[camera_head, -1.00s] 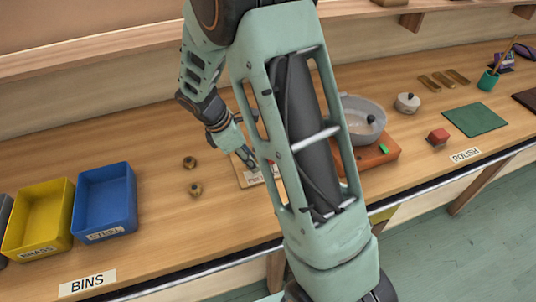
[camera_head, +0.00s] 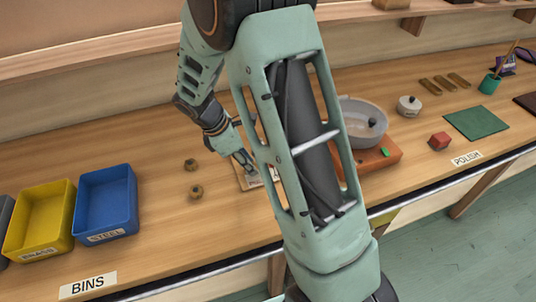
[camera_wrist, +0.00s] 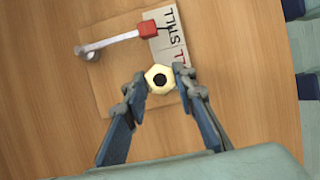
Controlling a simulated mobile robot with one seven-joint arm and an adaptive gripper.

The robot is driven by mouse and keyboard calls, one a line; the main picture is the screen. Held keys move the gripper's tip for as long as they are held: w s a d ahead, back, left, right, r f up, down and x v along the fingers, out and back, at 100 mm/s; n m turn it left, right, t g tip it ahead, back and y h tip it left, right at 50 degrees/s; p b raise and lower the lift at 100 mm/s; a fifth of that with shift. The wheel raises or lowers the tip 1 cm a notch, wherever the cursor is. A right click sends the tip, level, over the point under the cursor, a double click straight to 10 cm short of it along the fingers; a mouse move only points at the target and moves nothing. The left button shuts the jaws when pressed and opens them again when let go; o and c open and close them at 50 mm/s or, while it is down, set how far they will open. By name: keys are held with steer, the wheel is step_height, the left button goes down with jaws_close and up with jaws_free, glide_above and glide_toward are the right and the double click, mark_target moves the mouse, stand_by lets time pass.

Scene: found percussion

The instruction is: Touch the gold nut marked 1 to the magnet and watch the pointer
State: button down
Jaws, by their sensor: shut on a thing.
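My gripper (camera_wrist: 161,82) is shut on a gold hexagonal nut (camera_wrist: 159,79) with a dark centre; no mark on it is readable. In the wrist view the nut is just below a red block (camera_wrist: 148,29), which looks like the magnet, at the end of a pale arm (camera_wrist: 112,40). A gap shows between nut and block. The block's end lies by a white card (camera_wrist: 168,40) reading STILL, with red letters partly hidden by my finger. In the head view my gripper (camera_head: 245,160) is over the wooden board (camera_head: 249,182), and my arm hides much of it.
Two other nuts, an upper one (camera_head: 190,164) and a lower one (camera_head: 196,191), lie on the bench. A blue bin (camera_head: 105,200) and a yellow bin (camera_head: 40,215) stand at left. A grey bowl (camera_head: 362,120) on an orange base (camera_head: 378,155) is right of my arm.

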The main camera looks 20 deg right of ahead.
steer(key=shift+a, duration=0.1)
stand_by(0.6)
steer(key=shift+a, duration=2.4)
step_height(320, 180, up, 8)
steer(key=p, duration=0.6)
steer(key=shift+d, duration=0.1)
